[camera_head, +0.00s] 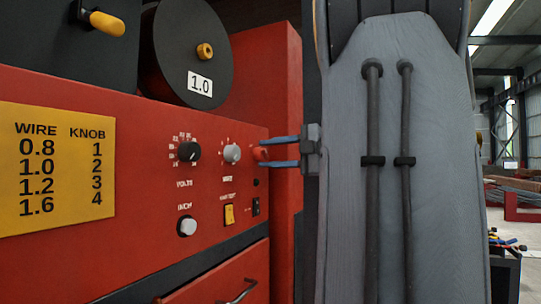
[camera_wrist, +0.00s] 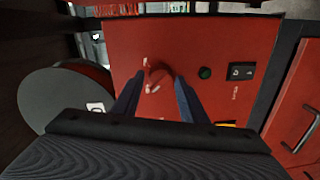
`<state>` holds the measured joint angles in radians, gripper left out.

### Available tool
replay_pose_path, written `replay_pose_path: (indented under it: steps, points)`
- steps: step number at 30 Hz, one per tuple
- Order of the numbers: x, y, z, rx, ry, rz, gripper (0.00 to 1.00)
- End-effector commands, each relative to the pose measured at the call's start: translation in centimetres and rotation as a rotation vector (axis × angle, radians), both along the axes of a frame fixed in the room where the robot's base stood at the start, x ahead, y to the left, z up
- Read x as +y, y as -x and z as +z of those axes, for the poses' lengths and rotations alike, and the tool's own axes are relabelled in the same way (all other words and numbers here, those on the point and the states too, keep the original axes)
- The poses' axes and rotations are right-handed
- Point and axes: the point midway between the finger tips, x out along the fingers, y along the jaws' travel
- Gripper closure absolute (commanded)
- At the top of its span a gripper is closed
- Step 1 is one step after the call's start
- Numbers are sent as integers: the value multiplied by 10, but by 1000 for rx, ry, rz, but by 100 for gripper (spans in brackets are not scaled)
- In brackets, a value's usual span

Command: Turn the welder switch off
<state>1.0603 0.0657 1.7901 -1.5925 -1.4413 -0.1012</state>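The red welder panel (camera_head: 130,165) fills the left of the head view. A red rotary switch (camera_head: 260,154) sits at its right end; in the wrist view the switch (camera_wrist: 157,75) shows as a raised red handle, tilted, with small white marks around it. My gripper (camera_head: 265,153) faces the panel with its two blue fingers apart, one above and one below the switch in the head view. In the wrist view the fingertips stand on either side of it. I cannot tell whether they touch it.
A green lamp (camera_wrist: 205,73) and a black rocker (camera_wrist: 241,72) are beside the switch. A grey knob (camera_head: 231,153), black knob (camera_head: 189,151), yellow rocker (camera_head: 229,215) and white button (camera_head: 187,226) are also on the panel. A wire spool (camera_head: 190,50) stands above; a drawer (camera_head: 220,280) is below.

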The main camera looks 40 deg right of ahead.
Motion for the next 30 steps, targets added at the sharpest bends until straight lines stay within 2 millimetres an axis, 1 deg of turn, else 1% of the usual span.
replay_pose_path:
  steps: [11, 14, 24, 30]
  points:
    - [-1, 2, 0, 1, -1, -2, 52]
    - [-5, 10, 0, 1, -1, -3, 52]
    - [-25, 58, 3, 0, 0, -3, 52]
    - [-30, 71, 4, 0, 0, -1, 52]
